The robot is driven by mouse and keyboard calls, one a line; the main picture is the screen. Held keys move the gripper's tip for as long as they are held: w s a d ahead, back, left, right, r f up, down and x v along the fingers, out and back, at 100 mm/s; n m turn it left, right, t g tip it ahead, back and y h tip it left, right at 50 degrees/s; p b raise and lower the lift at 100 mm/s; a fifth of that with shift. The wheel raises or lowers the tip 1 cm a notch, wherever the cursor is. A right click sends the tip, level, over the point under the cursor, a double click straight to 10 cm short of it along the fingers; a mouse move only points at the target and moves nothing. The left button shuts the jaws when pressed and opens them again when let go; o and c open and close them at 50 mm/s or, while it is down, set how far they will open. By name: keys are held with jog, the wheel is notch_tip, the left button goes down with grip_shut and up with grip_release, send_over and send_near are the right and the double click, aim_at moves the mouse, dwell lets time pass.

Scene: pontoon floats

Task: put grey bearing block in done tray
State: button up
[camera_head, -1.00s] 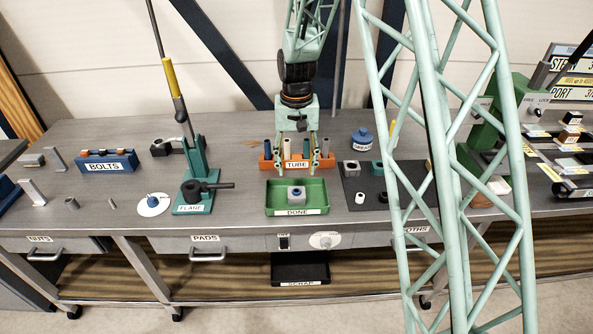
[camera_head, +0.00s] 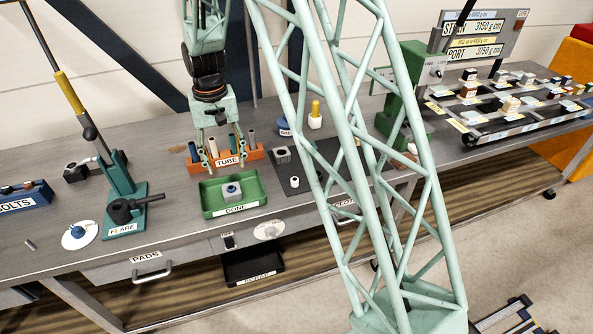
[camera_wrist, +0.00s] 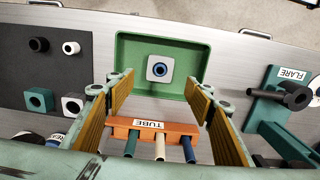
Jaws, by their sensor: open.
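A light grey block with a blue ring in its top (camera_head: 231,191) sits inside the green DONE tray (camera_head: 262,200). The block (camera_wrist: 159,68) and tray (camera_wrist: 125,60) also show in the wrist view. Another grey block with a dark hole (camera_head: 281,155) stands on the dark mat right of the tray; it shows in the wrist view (camera_wrist: 73,105) beside a teal block (camera_wrist: 39,99). My gripper (camera_head: 225,162) is open and empty above the tray's rear side, near the orange TUBE rack. In the wrist view the open fingers (camera_wrist: 162,92) point towards the tray, apart from the block.
The orange TUBE rack (camera_head: 229,160) holds several upright tubes behind the tray. The teal FLARE tool (camera_head: 124,208) stands to the left. The dark mat (camera_head: 297,182) carries small white and black rings. A green press (camera_head: 405,95) and scale boards are further right.

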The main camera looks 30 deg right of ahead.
jog(key=s+r+n+t, duration=0.1)
jog(key=s+r, duration=0.9)
jog(key=r, duration=0.2)
jog(key=s+r+t, duration=0.1)
jog(key=s+r, duration=0.9)
jog(key=r, duration=0.3)
jog(key=s+r+t, duration=0.1)
jog(key=s+r, duration=0.1)
jog(key=s, duration=1.1)
jog(key=s+r+n, duration=0.1)
jog(key=s+r, duration=0.2)
jog(key=s, duration=1)
jog(key=shift+a+r+n+t, duration=0.2)
jog(key=shift+a+n+t, duration=0.1)
jog(key=shift+t, duration=0.1)
jog(key=shift+s, duration=0.1)
jog(key=shift+d, duration=0.15)
